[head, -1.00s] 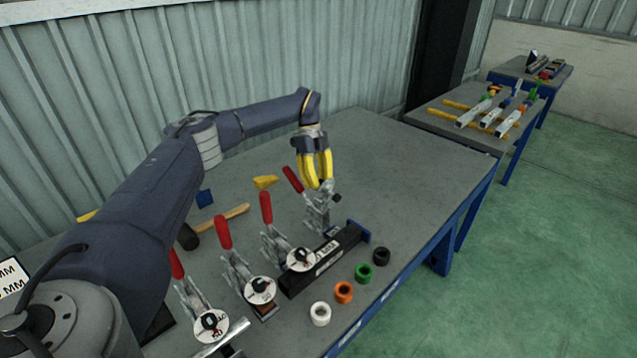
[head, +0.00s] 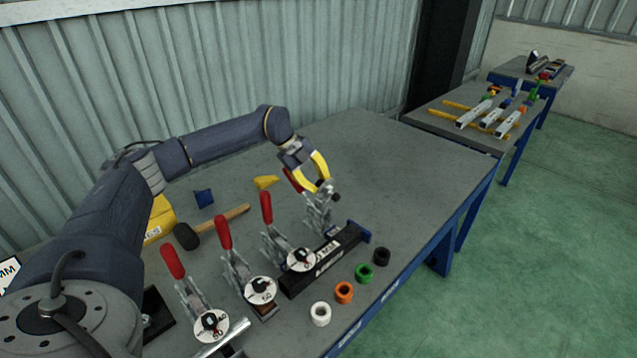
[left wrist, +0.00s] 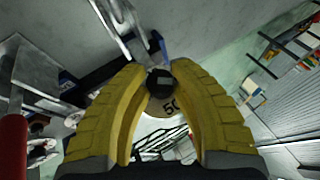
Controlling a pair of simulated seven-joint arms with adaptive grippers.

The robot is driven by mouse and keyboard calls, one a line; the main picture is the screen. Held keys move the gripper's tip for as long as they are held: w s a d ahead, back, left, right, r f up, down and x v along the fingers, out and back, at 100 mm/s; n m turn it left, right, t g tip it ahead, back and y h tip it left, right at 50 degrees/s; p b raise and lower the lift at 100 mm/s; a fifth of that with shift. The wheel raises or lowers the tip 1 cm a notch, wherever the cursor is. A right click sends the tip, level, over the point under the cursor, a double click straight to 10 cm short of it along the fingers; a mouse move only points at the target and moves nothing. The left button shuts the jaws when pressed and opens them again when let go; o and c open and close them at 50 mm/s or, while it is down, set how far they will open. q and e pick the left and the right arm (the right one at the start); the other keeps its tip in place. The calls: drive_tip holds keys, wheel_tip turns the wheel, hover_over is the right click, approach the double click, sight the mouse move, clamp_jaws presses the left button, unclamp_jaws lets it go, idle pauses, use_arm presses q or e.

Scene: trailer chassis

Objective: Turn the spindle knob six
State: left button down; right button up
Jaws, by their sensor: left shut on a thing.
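My left gripper (head: 322,186) is at the far toggle clamp (head: 318,210), the last in the row. In the left wrist view, its yellow fingers (left wrist: 160,75) are shut on a black spindle knob (left wrist: 160,84). A white dial (left wrist: 152,106) with a partly covered "50" shows around this knob. In the head view the fingers hide most of the knob and dial. My right gripper is not in view.
A black bar (head: 325,260) lies under the farther clamps. White (head: 320,313), orange (head: 344,292), green (head: 364,272) and black (head: 381,256) rings line the front edge. The table's right part is clear.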

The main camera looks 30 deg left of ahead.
use_arm(q)
drive_tip(key=m+t+h, duration=0.1)
drive_tip(key=t, duration=0.1)
drive_tip(key=m+t+h, duration=0.1)
drive_tip(key=t, duration=0.1)
drive_tip(key=shift+s+f+m+t+h, duration=0.2)
drive_tip(key=shift+f+m+t+h, duration=0.1)
drive_tip(key=shift+f+t, duration=0.1)
drive_tip(key=shift+r+m+t+h, duration=0.15)
drive_tip(key=shift+m+t+h, duration=0.9)
drive_tip(key=shift+t, duration=0.35)
drive_tip(key=shift+h, duration=0.25)
drive_tip(key=c, duration=1.1)
unclamp_jaws()
drive_tip(key=shift+w, duration=0.15)
drive_tip(key=shift+r, duration=0.1)
drive_tip(key=v, duration=1.2)
